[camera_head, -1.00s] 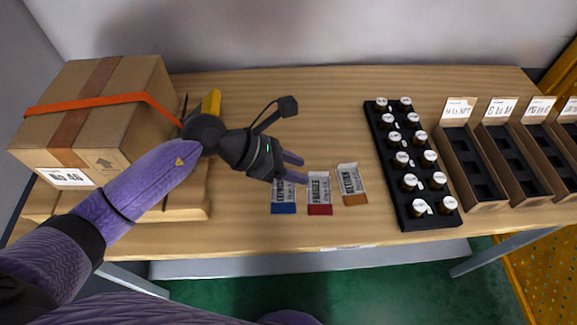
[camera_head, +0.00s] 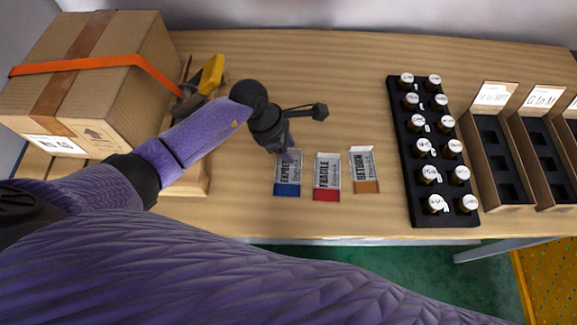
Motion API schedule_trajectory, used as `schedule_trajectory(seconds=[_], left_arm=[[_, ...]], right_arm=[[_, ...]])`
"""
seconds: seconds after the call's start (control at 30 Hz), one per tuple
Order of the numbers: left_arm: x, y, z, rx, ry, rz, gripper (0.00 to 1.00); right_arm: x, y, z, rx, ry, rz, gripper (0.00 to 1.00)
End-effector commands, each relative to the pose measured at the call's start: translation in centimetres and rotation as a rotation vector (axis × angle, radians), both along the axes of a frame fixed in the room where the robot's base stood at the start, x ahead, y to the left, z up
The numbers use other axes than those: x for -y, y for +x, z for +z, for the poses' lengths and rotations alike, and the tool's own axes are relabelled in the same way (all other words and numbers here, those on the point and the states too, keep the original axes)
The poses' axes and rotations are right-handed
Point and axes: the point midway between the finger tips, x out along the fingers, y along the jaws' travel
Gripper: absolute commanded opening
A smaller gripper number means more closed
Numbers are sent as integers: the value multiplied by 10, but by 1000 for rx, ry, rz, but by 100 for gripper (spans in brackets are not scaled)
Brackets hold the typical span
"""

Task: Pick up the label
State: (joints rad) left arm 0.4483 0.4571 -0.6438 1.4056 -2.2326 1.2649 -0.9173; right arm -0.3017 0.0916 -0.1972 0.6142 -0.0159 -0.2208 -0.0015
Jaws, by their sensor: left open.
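Three labels lie flat in a row near the table's front edge. The blue-ended label (camera_head: 287,182) reads like EXPRESS, the red-ended label (camera_head: 327,177) reads FRAGILE, and the orange-ended label (camera_head: 364,170) reads RETURN. My left gripper (camera_head: 289,156) points down over the top end of the blue-ended label, with its fingers covering part of it. It is open and holds nothing. Whether the fingertips touch the label cannot be told. My right gripper is not in view; a large purple arm of mine crosses the bottom of the picture.
A taped cardboard box (camera_head: 100,80) with an orange strap stands at the left on a wooden base, beside a yellow-handled tool (camera_head: 212,74). A black rack (camera_head: 433,150) of white-capped bottles and open cardboard bins (camera_head: 497,150) stand at the right. The table's back middle is clear.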

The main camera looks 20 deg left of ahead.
Motion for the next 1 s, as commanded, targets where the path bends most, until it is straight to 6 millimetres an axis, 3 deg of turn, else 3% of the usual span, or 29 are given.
schedule_trajectory(seconds=[0.07, 0.3, 0.77, 1.0], left_arm=[[0, 0, 1, 0, 0, 0, 46], [0, 0, 1, 0, -1, 1, 0], [-1, 0, 5, 1, -1, 1, 0], [-1, 1, 66, 6, 0, -1, 0]], right_arm=[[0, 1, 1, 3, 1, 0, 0], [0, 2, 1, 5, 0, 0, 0], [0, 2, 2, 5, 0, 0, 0], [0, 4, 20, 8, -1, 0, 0]])
